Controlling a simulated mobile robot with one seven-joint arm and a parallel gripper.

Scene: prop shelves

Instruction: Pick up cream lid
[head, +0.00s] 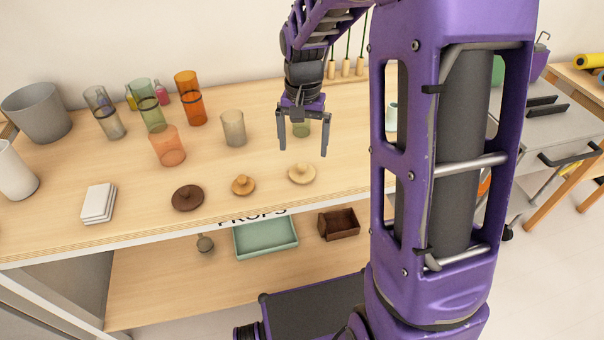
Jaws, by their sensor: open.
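The cream lid (302,174) is a pale round disc with a small knob on top. It lies on the upper shelf (330,185) near its front edge, at the right end of a row of lids. My gripper (303,150) points down above and slightly behind the cream lid. Its two fingers are apart, with nothing between them. The fingers appear clear of the lid, though the exact height cannot be told.
An orange-brown lid (243,185) and a dark brown lid (187,198) lie left of the cream lid. A greenish cup (301,128) stands behind my gripper. A frosted cup (233,128) and several coloured tumblers stand further left. A green tray (265,238) and brown box (339,223) sit below.

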